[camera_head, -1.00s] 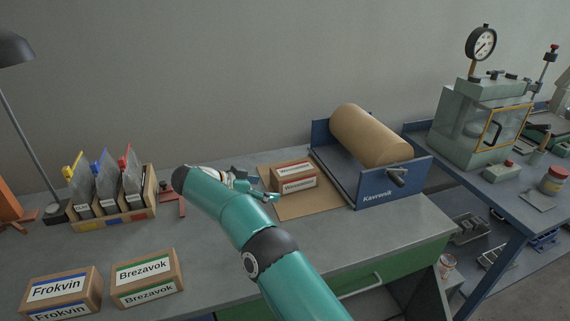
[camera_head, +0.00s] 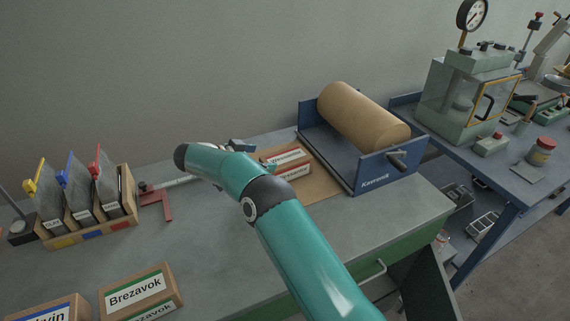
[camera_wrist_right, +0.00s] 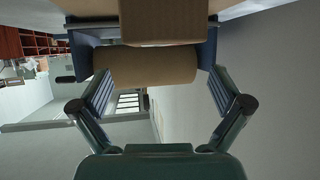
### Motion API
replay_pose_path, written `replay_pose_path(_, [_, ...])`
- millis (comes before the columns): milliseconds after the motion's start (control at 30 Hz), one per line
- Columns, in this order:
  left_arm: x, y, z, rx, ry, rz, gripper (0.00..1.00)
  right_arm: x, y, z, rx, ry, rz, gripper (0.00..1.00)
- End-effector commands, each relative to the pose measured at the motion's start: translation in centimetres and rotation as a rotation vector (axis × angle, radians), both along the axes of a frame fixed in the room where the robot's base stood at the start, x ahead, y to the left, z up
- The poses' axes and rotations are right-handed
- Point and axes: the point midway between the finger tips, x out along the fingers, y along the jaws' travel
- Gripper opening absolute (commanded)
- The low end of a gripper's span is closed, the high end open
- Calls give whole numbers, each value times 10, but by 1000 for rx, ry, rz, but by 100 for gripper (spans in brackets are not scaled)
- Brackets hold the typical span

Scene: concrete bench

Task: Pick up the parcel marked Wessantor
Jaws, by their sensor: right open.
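The parcel marked Wessantor (camera_head: 293,172) is a small brown box with a red-edged white label, its lettering small in the head view. It sits on a brown sheet in front of the paper roll. My right gripper (camera_head: 256,158) is at the parcel's left end, partly hidden behind my own teal wrist. In the right wrist view the gripper (camera_wrist_right: 162,80) has its two fingers wide apart. A plain brown box face (camera_wrist_right: 160,20), apparently the parcel, shows at the top, ahead of the fingers. I cannot tell whether a finger touches it. My left gripper is out of view.
The blue Kavronik roll holder (camera_head: 375,178) with its brown roll (camera_head: 360,115) stands just behind and right of the parcel. The Brezavok parcel (camera_head: 140,293) and another box (camera_head: 50,310) are at front left. A file rack (camera_head: 95,232) stands left. The bench middle (camera_head: 210,240) is clear.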

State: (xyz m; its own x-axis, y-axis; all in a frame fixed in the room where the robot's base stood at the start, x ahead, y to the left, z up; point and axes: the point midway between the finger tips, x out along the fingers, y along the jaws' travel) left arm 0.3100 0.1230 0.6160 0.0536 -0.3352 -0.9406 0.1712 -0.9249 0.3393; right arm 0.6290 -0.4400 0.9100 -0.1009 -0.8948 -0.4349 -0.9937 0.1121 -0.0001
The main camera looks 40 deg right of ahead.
Motion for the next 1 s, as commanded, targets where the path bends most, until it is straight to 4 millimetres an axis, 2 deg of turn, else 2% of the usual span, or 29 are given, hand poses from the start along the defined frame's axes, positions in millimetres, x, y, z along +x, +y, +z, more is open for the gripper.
replay_pose_path(100, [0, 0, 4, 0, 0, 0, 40, -2, -15, -6, 0, 2, -2, 100])
replay_pose_path(367, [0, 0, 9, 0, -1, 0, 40, -4, -28, -12, -1, 3, -2, 100])
replay_pose_path(667, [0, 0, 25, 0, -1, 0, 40, -7, -64, -28, 0, 3, -3, 100])
replay_pose_path(933, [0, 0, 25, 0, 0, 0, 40, -6, -67, -32, -1, 1, 0, 100])
replay_pose_path(1000, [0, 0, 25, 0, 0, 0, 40, -6, -67, -32, 0, 1, 0, 90])
